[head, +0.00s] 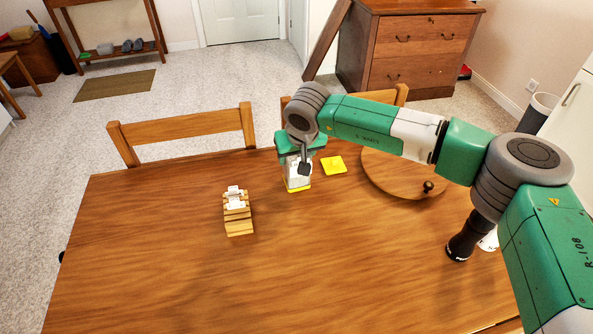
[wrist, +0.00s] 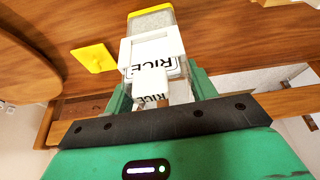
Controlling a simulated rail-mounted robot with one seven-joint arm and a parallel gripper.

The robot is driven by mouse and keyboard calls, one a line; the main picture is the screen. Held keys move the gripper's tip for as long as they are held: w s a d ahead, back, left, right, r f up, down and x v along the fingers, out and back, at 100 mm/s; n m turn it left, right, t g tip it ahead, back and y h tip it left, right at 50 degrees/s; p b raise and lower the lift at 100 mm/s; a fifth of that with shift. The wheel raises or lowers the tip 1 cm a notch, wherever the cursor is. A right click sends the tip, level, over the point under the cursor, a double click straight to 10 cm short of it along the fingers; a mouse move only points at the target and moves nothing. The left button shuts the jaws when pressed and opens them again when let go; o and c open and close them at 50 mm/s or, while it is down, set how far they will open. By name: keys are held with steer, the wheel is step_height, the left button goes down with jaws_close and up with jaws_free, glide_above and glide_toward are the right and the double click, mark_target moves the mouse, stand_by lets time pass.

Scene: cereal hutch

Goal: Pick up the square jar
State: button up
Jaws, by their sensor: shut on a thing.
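The square jar (head: 298,184) is upright near the far edge of the table. It has a pale body with a yellow band at its bottom. In the wrist view the jar (wrist: 152,23) shows its yellow end and a white label piece reading RICE (wrist: 152,66). My gripper (head: 300,160) is over the jar from above, its green fingers on either side. In the wrist view my gripper (wrist: 158,95) is shut on it. Part of the jar is hidden by the gripper. I cannot tell whether its bottom touches the table.
A flat yellow square (head: 334,165) lies right of the jar. A round wooden board (head: 385,182) with a dark knob is further right. A striped wooden block with white tags (head: 238,219) stands to the left. A dark mill (head: 466,240) stands near my arm. The front table is clear.

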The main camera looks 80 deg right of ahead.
steer(key=shift+r, duration=0.1)
steer(key=s+a+r+p, duration=0.2)
steer(key=s+a+p, duration=0.1)
steer(key=a, duration=0.4)
steer(key=s+a+r+p, duration=0.2)
steer(key=s+a+p, duration=0.1)
steer(key=a, duration=0.4)
steer(key=shift+s+a+r+p, duration=0.25)
steer(key=shift+a+r+p, duration=0.05)
steer(key=shift+r+p, duration=0.1)
